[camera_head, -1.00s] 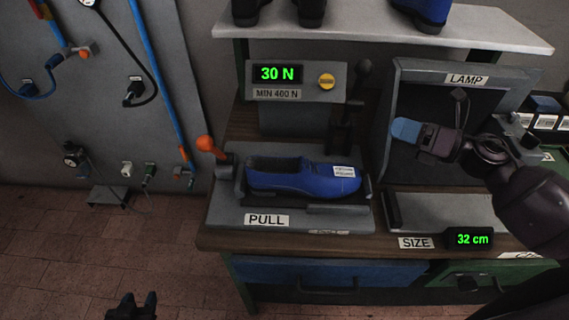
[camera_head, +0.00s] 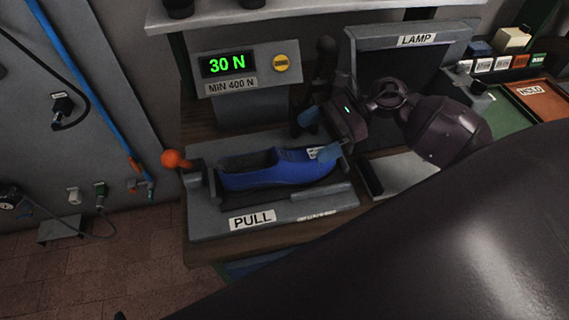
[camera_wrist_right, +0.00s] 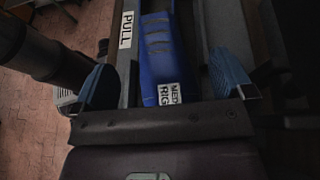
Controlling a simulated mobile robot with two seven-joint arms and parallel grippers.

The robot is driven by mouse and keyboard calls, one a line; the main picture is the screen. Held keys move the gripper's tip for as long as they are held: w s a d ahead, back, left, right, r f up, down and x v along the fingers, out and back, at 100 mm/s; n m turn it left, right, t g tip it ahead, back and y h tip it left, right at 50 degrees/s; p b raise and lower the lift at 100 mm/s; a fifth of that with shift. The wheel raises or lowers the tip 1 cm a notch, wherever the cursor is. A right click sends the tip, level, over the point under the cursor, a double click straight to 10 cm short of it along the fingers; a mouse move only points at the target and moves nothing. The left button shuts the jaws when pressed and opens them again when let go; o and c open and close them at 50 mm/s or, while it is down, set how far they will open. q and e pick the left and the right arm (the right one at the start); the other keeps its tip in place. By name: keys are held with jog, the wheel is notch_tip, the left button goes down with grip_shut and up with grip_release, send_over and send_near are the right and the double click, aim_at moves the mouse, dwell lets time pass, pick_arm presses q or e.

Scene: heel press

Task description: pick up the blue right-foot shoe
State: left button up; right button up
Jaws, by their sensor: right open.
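The blue right-foot shoe (camera_head: 265,172) lies in the grey press fixture (camera_head: 205,222) marked PULL, its toe to the right. Its toe label, with letters like "RIG", shows in the right wrist view, where the blue shoe (camera_wrist_right: 156,62) runs between the fingers. My right gripper (camera_head: 320,134) is open at the toe end, one blue fingertip on each side of the shoe in view. In the right wrist view the open gripper (camera_wrist_right: 165,82) has a gap on both sides of the shoe; contact is not visible. Only a dark sliver, perhaps my left gripper, shows at the bottom edge.
An orange-knobbed lever (camera_head: 174,160) stands left of the shoe. Behind are a display (camera_head: 226,64) reading 30 N and a dark upright post (camera_head: 322,75). The LAMP box (camera_head: 400,58) stands behind my right gripper. My right arm covers the lower right.

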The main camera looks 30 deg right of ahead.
aim_at(285, 153)
jog(key=shift+x, duration=1.1)
jog(key=p+x, duration=0.1)
jog(key=x, duration=0.2)
jog(key=shift+s+a+f+p, duration=0.15)
jog(key=shift+a+f+p, duration=0.05)
jog(key=shift+a+p, duration=0.2)
jog(key=shift+a+f, duration=0.3)
jog(key=shift+a, duration=0.2)
jog(key=shift+c, duration=0.3)
jog(key=c, duration=1.4)
jog(key=shift+c, duration=0.5)
jog(key=shift+r, duration=0.15)
